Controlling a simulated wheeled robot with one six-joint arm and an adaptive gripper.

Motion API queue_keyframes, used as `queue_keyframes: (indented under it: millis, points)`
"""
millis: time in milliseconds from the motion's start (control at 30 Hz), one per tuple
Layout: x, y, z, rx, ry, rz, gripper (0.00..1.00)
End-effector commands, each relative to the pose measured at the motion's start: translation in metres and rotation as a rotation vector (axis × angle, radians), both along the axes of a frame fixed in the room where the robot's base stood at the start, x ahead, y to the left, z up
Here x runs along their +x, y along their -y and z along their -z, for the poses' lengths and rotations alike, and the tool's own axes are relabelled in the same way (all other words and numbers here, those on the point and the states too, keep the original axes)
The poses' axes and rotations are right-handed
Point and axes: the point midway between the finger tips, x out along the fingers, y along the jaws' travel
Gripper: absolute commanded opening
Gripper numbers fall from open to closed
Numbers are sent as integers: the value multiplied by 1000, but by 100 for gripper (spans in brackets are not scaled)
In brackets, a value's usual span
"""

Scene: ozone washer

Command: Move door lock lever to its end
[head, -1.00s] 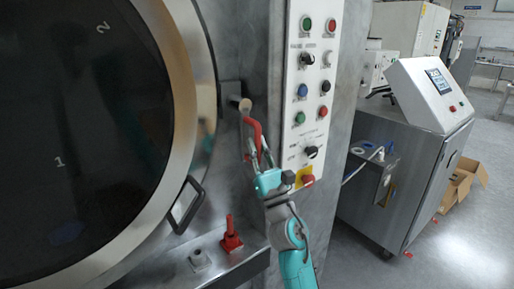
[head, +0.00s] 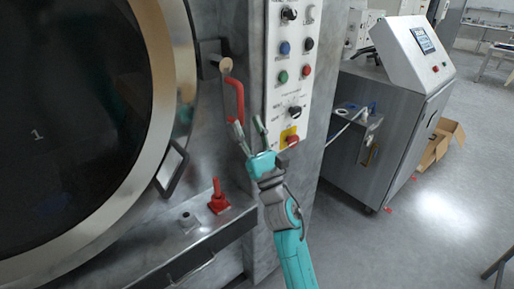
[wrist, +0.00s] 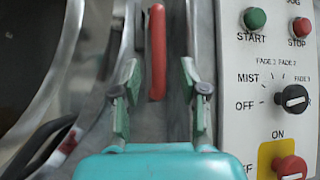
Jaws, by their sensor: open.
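The door lock lever is a red bent handle (head: 236,98) on a metal pivot at the right of the round door. It hangs down, tilted slightly right at its lower end in the head view. My gripper (head: 249,124) is open just below the lever's lower end, with its fingers spread apart. In the wrist view the red lever (wrist: 157,50) hangs upright between the two open fingers (wrist: 158,85). Neither finger visibly touches it. The exact depth gap is hard to tell.
A control panel (head: 273,112) with knobs and buttons is close on the right. The round door rim (head: 163,85) and a black door handle (head: 172,170) are on the left. A red switch (head: 218,198) sits on a ledge below. A steel cabinet (head: 385,150) stands further right.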

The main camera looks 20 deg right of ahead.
Motion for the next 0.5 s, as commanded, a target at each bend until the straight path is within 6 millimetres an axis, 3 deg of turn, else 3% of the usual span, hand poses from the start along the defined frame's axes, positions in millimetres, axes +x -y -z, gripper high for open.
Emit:
queue_keyframes:
  millis: [233, 500]
  points:
    - [-30, 5, 30, 2, -3, 1, 43]
    - [-45, 6, 42, 1, 1, 1, 43]
